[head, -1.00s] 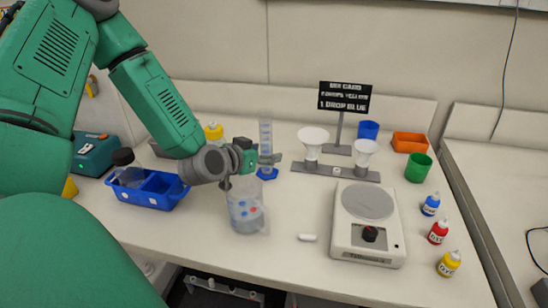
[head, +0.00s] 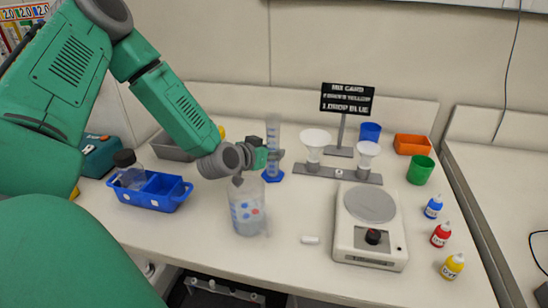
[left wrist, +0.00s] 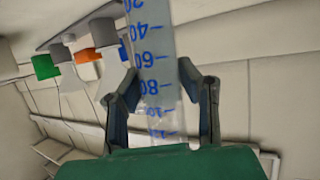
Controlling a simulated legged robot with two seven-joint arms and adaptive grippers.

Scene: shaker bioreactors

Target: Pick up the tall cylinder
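The tall cylinder is a clear graduated tube (head: 273,135) with a blue base, standing upright on the table in the head view. Its blue numbers show in the left wrist view, where the tube (left wrist: 155,60) runs between my fingers. My left gripper (head: 272,157) is at its lower half, coming from the left. In the left wrist view the gripper (left wrist: 157,80) has one finger on each side of the tube, apart, with narrow gaps beside it; contact is hard to judge. My right gripper is not in view.
A clear bottle (head: 246,210) stands just in front of my left gripper. A blue tray (head: 180,194) is at left. A funnel stand (head: 330,171), a sign (head: 346,98) and a scale (head: 367,245) are to the right. A white stir bar (head: 310,240) lies on clear table.

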